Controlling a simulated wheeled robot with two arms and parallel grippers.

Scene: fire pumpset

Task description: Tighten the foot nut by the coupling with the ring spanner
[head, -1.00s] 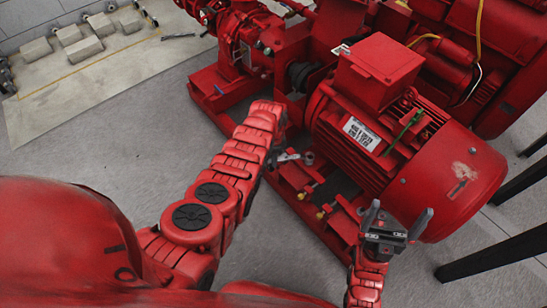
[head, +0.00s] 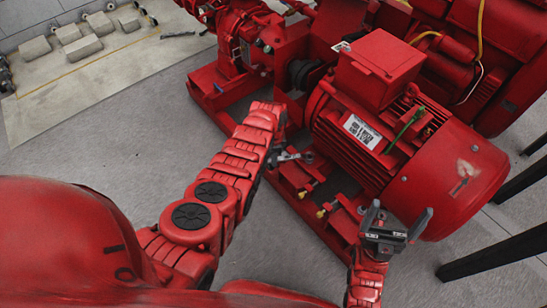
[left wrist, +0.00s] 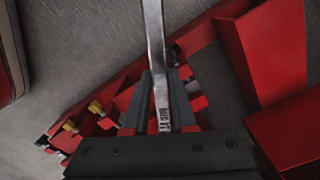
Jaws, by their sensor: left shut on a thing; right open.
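My left gripper (head: 275,156) is shut on the ring spanner (head: 291,157), a grey metal tool, beside the motor's red base frame. In the left wrist view the spanner's shank (left wrist: 157,70) runs from between the fingers (left wrist: 158,105) to the top edge; its far end is out of that view. In the head view the spanner's ring end (head: 308,157) is by the motor foot at the coupling end. I cannot tell whether it is around the foot nut, which I cannot make out. My right gripper (head: 397,222) is open and empty, near the motor's front right.
The red motor (head: 385,140) stands on the base frame (head: 322,225) just right of the spanner. Brass-coloured bolts (head: 321,213) stick out along the frame's near side. The dark coupling (head: 303,72) is behind. Grey floor (head: 110,165) is clear at left; black bars (head: 490,253) stand at right.

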